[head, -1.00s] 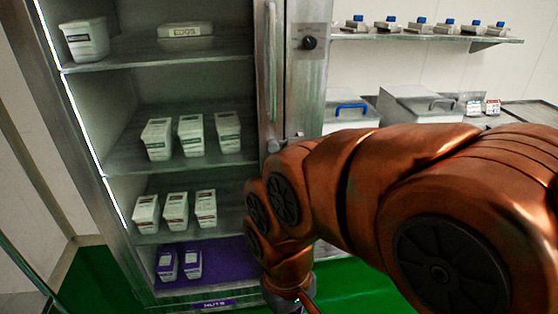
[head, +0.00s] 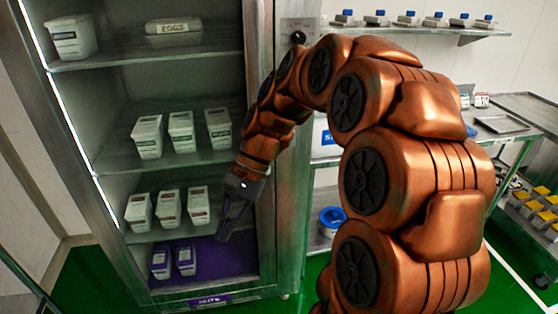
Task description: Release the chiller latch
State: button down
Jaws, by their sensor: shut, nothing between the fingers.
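The chiller (head: 292,180) is a tall metal cabinet at left and centre, its shelves in plain view. A long vertical handle (head: 258,32) runs along its right side. A dark round knob (head: 299,38) sits on the panel right of the handle. The part of the right frame below the handle, where a small metal fitting showed earlier, is behind my arm; I cannot make out the latch. My gripper (head: 226,232) points down in front of the lower shelves, left of the right frame. It is shut and empty, and I cannot tell whether it touches the chiller.
White tubs (head: 181,132) stand on the chiller shelves, with purple-marked packs (head: 160,262) at the bottom. Right of the chiller are a wall shelf (head: 420,30) with blue-capped containers, a blue bowl (head: 332,216) and a metal table (head: 525,105). Green floor is open in front.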

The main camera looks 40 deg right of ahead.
jog(key=w+d+r+m+t+y, duration=0.1)
jog(key=w+d+m+t+y, duration=0.3)
jog(key=w+d+m, duration=0.75)
jog(key=d+f+m+t, duration=0.1)
jog(key=d+m+t, duration=0.1)
jog(key=d, duration=1.1)
jog(key=d+f+m+t+y, duration=0.1)
jog(key=d+t, duration=0.3)
jog(key=d, duration=0.9)
jog(key=shift+w+f+m+p, duration=0.15)
jog(key=shift+f+m+p, duration=0.25)
jog(key=shift+f, duration=0.4)
jog(key=shift+a, duration=0.1)
jog(key=p+x, duration=0.1)
jog(key=x, duration=0.3)
jog(key=p+x, duration=0.1)
jog(key=x, duration=0.4)
jog(key=r+p+x, duration=0.1)
jog(key=p+x, duration=0.1)
jog(key=x, duration=0.2)
jog(key=shift+w+a+f, duration=0.15)
jog(key=shift+w+a, duration=0.15)
jog(key=shift+a, duration=0.1)
jog(key=shift+a+f, duration=0.15)
